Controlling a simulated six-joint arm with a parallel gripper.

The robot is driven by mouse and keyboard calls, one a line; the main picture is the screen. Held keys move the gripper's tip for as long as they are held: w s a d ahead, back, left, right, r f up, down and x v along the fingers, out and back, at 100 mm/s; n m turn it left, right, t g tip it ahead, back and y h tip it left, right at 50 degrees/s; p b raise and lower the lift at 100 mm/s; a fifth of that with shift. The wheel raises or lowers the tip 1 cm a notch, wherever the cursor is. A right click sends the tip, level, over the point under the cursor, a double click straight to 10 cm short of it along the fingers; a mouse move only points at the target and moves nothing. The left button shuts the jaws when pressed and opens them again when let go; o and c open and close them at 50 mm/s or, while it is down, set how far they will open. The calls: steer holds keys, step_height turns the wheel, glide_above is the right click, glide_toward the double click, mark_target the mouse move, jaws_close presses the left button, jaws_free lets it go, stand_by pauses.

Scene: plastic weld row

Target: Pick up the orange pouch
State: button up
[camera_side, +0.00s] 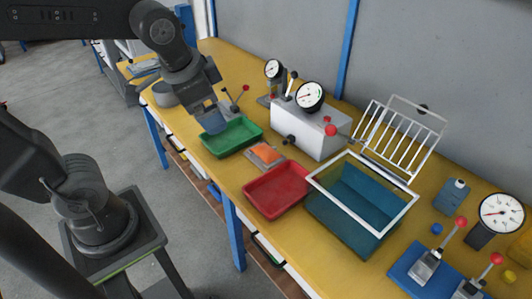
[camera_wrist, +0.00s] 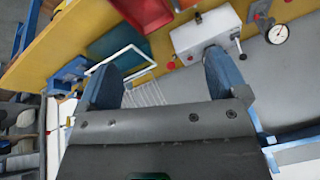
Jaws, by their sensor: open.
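The orange pouch (camera_side: 266,153) lies on a small grey, flat piece on the yellow bench, between the green tray and the red tray in the side view. I cannot make it out in the wrist view. My gripper (camera_side: 211,117) is left of and above the pouch, over the far left end of the green tray, apart from the pouch. In the wrist view its two blue fingers (camera_wrist: 164,82) stand wide apart with nothing between them.
The green tray (camera_side: 243,143), red tray (camera_side: 275,205) and teal bin (camera_side: 345,228) with white rim line the front. A white box with a gauge (camera_side: 320,133) stands behind the pouch. A white wire rack (camera_side: 405,140) and blue toggle-clamp fixture (camera_side: 412,273) stand farther right.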

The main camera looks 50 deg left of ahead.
steer(key=w+a+f+m+g+y, duration=0.2)
steer(key=w+f+m, duration=0.2)
steer(key=w+m, duration=0.5)
steer(key=m+g+y, duration=0.2)
steer(key=m, duration=0.3)
glide_toward(265, 149)
steer(key=x, duration=0.5)
steer(key=shift+w+d, duration=0.1)
steer(key=shift+d, duration=0.05)
steer(key=shift+x, duration=2.6)
steer(key=shift+c, duration=0.3)
steer(key=c, duration=0.8)
steer(key=shift+g, duration=0.3)
